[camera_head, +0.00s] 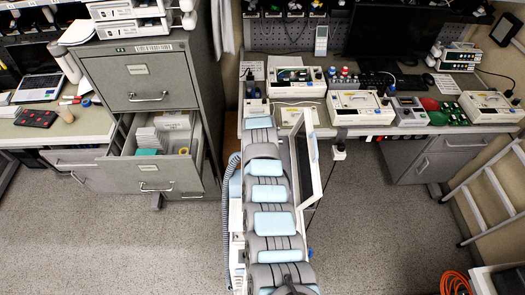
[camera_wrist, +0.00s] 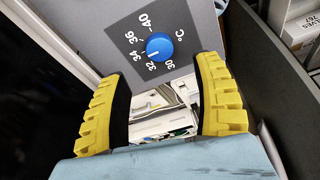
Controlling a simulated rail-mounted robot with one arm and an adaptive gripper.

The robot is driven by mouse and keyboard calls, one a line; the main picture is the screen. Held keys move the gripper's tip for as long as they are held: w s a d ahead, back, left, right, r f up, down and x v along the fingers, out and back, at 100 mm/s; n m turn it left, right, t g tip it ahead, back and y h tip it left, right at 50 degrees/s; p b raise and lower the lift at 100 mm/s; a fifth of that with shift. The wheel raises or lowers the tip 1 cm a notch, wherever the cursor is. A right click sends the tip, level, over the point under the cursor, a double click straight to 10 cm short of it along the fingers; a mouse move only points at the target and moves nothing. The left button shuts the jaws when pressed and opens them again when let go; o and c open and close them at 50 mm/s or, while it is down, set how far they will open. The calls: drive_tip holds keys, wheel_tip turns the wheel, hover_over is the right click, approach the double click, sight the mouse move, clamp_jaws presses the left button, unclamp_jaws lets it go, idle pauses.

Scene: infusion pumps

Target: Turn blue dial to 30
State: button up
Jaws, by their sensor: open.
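The blue dial (camera_wrist: 159,47) sits on a grey panel (camera_wrist: 110,25) in the wrist view. Printed numbers run around its left and lower side, with 30 at the lower right, then 32, 34, 36 and 40, and a °C mark at the right. A pale pointer mark on the dial seems to face the lower left, near 32 to 34; I cannot tell exactly. My gripper (camera_wrist: 160,68) has yellow and black fingers spread wide and empty. The dial appears beyond and between the fingertips, apart from both. In the head view I cannot make out the dial or the fingers.
A white-framed panel (camera_head: 308,165) stands close beside my arm on its right. A grey filing cabinet (camera_head: 138,85) with an open drawer (camera_head: 150,170) is at the left. The bench (camera_head: 365,128) behind holds several devices.

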drive_tip(key=shift+w+f, duration=0.25)
drive_tip(key=shift+f, duration=0.05)
drive_tip(key=shift+w+d+f, duration=0.1)
drive_tip(key=shift+w+f, duration=0.05)
drive_tip(key=shift+f, duration=0.45)
drive_tip(key=b+x, duration=0.2)
drive_tip(key=shift+f+b, duration=0.3)
drive_tip(key=shift+f, duration=0.05)
drive_tip(key=b+x, duration=0.3)
drive_tip(key=b, duration=0.2)
drive_tip(key=shift+w+f, duration=0.1)
drive_tip(key=shift+f, duration=0.05)
drive_tip(key=shift+b, duration=0.3)
drive_tip(key=shift+w, duration=0.1)
drive_tip(key=c, duration=1.2)
